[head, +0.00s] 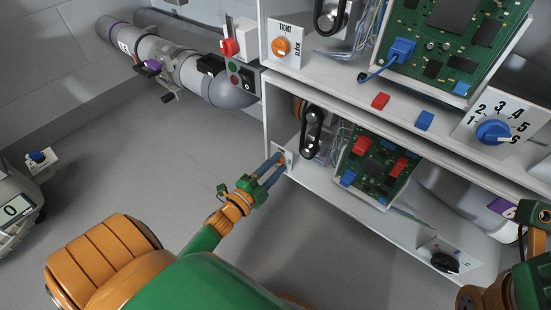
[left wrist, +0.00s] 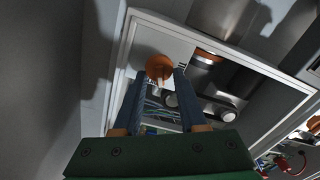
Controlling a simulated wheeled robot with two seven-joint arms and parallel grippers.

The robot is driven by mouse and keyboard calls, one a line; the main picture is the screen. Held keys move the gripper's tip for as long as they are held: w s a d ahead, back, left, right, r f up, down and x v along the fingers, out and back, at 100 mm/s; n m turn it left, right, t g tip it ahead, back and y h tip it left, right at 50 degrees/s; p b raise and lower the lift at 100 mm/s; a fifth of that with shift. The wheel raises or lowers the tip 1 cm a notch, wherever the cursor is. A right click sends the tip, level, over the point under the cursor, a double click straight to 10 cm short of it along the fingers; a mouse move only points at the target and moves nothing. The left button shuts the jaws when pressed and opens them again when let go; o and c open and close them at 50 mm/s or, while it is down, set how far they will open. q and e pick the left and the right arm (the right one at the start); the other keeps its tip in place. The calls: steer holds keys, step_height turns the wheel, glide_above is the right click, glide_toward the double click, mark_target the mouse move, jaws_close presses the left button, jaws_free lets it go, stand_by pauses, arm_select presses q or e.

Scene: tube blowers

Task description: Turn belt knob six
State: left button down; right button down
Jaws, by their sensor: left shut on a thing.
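My left gripper (head: 275,160) reaches the left end of the lower shelf, its two blue fingers shut on a small orange knob (head: 282,160). The fingers partly hide this knob and its plate in the head view. In the left wrist view the orange knob (left wrist: 159,66) sits between the fingertips of my left gripper (left wrist: 158,78), on a light panel. Another orange knob (head: 281,46), on a plate marked TIGHT and SLACK, is on the upper shelf. Parts of my right arm show at the right edge, but its fingers are not visible.
A dark belt (head: 311,131) runs just right of the held knob. A circuit board (head: 376,166) with red and blue blocks stands beyond it. A blue dial (head: 493,132) numbered 1 to 6 is on the upper shelf. The grey floor (head: 130,160) at left is largely clear.

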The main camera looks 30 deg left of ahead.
arm_select(q)
steer(key=m, duration=0.4)
steer(key=shift+f+m, duration=0.2)
steer(key=shift+m, duration=0.1)
stand_by(0.4)
steer(key=c, duration=0.8)
jaws_free()
steer(key=shift+o, duration=0.2)
